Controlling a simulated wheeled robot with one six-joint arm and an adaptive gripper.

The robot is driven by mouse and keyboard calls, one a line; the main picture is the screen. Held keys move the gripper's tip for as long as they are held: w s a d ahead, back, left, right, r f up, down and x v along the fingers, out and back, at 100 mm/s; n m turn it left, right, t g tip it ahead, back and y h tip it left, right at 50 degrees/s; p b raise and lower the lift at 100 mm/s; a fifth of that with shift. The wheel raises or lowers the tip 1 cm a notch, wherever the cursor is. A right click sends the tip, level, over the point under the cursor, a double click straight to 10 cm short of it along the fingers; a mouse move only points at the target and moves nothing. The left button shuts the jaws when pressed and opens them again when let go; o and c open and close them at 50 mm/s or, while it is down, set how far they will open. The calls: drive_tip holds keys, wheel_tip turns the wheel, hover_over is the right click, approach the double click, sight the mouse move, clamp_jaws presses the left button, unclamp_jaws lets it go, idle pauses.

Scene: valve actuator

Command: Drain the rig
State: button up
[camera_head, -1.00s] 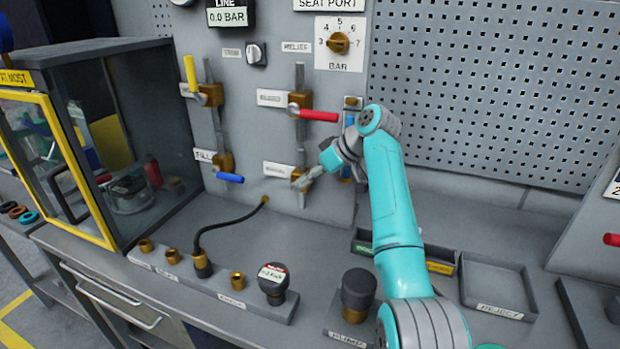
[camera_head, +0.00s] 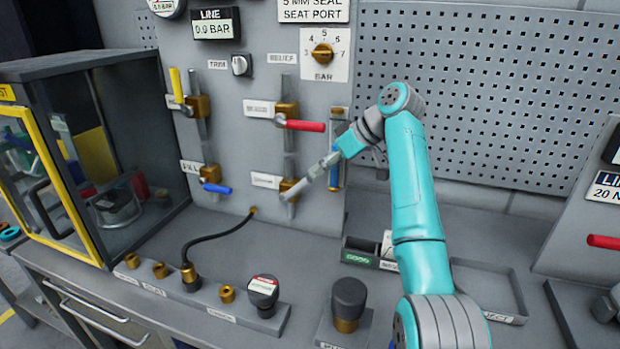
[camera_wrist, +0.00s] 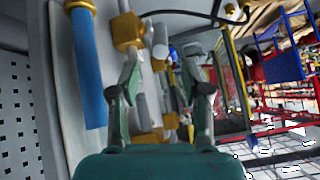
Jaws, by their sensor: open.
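A column of brass valves stands on the grey panel. The lower right valve (camera_head: 289,188), beside a small blurred label (camera_head: 265,181), has a pale grey lever; it also shows in the wrist view as a grey bar (camera_wrist: 160,42). My gripper (camera_head: 318,172) is at its right, fingers pointing down-left at it. In the wrist view my gripper (camera_wrist: 160,68) is open, with the grey lever between or just beyond its fingertips; contact cannot be told. The line display (camera_head: 216,23) reads 0.0 BAR. A red lever (camera_head: 304,126) sits above, pointing right.
A yellow lever (camera_head: 176,84) points up and a blue lever (camera_head: 217,188) points right on the left column. A blue tube (camera_wrist: 88,70) stands close to my gripper. A black hose (camera_head: 218,236) runs to the bench block. A glass cabinet (camera_head: 150,150) is left.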

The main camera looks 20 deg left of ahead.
drive_tip(key=shift+v, duration=1.15)
drive_tip(key=shift+f, duration=0.1)
drive_tip(key=c, duration=0.6)
drive_tip(key=shift+d+f+m, duration=0.15)
drive_tip(key=shift+f+m, duration=0.15)
drive_tip(key=shift+m, duration=0.3)
clamp_jaws()
drive_tip(key=s+d+f+m+t+y, duration=0.1)
drive_tip(key=d+f+m+y, duration=0.2)
drive_tip(key=m, duration=0.8)
drive_tip(key=s+d+f+m+t+y, duration=0.1)
drive_tip(key=f+m+y, duration=0.35)
drive_tip(key=m, duration=0.75)
drive_tip(key=m+t, duration=0.1)
drive_tip(key=m, duration=1.2)
approach(294, 191)
wheel_tip(294, 191, down, 4)
drive_tip(key=a, duration=0.2)
drive_tip(key=shift+t+y, duration=0.3)
drive_tip(key=shift+y, duration=0.15)
drive_tip(key=shift+w+a+r, duration=0.45)
drive_tip(key=shift+a+r, duration=0.15)
drive_tip(key=shift+a, duration=0.1)
drive_tip(key=shift+w+a+r, duration=0.45)
drive_tip(key=shift+a+r, duration=0.1)
drive_tip(key=shift+a, duration=0.1)
